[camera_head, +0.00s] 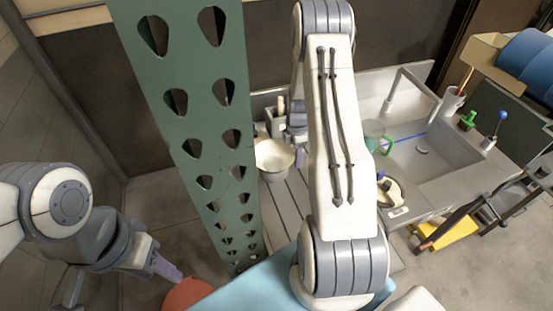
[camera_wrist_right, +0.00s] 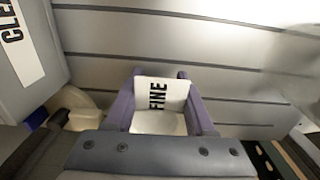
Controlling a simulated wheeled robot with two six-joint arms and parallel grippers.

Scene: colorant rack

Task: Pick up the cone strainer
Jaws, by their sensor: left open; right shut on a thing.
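In the right wrist view, a white piece marked "FINE" (camera_wrist_right: 160,105), which looks like the cone strainer, sits between the purple fingers of my right gripper (camera_wrist_right: 160,74). The fingers are shut on it, one on each side. Its lower part is hidden by the gripper body. In the head view my right arm covers much of the area around its gripper, so I cannot make the strainer out there. My left gripper (camera_head: 166,268) is open and empty at the lower left, far from the strainer.
A green perforated post (camera_head: 190,130) stands between my arms. A white bucket (camera_head: 274,158) stands on the slatted bench beside my right arm. A sink (camera_head: 425,145) with cups and tools lies to the right. A grey box marked "CLEA" (camera_wrist_right: 35,75) is close left in the wrist view.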

